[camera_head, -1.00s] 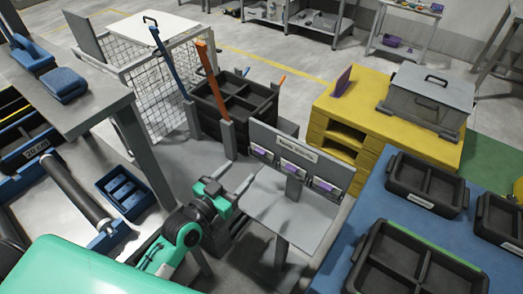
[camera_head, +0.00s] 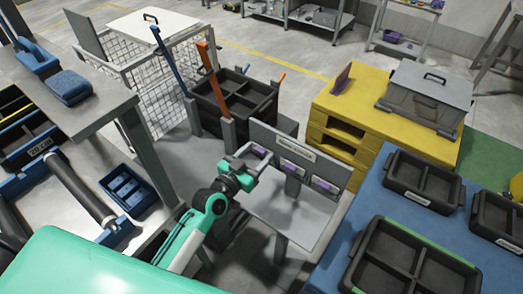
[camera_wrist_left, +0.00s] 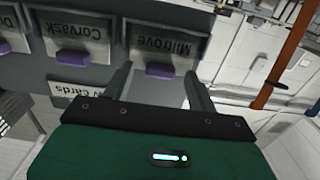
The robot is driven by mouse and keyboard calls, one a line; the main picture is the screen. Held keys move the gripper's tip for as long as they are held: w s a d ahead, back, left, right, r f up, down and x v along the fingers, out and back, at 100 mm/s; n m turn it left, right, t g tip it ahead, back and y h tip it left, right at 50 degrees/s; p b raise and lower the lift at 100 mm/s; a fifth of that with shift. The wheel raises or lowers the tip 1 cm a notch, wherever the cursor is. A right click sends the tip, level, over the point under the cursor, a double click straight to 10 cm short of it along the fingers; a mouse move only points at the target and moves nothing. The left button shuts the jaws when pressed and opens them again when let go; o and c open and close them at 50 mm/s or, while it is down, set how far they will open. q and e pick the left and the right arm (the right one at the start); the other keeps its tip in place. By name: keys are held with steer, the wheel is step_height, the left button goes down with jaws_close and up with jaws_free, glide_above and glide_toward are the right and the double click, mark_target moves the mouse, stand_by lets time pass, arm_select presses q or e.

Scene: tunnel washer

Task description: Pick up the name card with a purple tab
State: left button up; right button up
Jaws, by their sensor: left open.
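Several name cards with purple tabs hang in a row on a grey stand. In the left wrist view they appear upside down: a card reading "Mitrove" (camera_wrist_left: 165,42), one reading "Corvask" (camera_wrist_left: 76,32), and a partly cut-off card (camera_wrist_left: 10,28). Their purple tabs show at the Mitrove card (camera_wrist_left: 160,70) and the Corvask card (camera_wrist_left: 83,57). My left gripper (camera_head: 258,163) is open in front of the leftmost card in the head view. In the wrist view its fingers stand on either side of the Mitrove tab; contact cannot be told. My right gripper is not in view.
The grey stand (camera_head: 290,215) has a sloping shelf below the cards. A black divided crate (camera_head: 235,110) stands behind it.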

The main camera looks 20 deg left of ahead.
arm_select(q)
steer(key=shift+c, duration=0.2)
steer(key=c, duration=1)
steer(key=shift+r, duration=0.15)
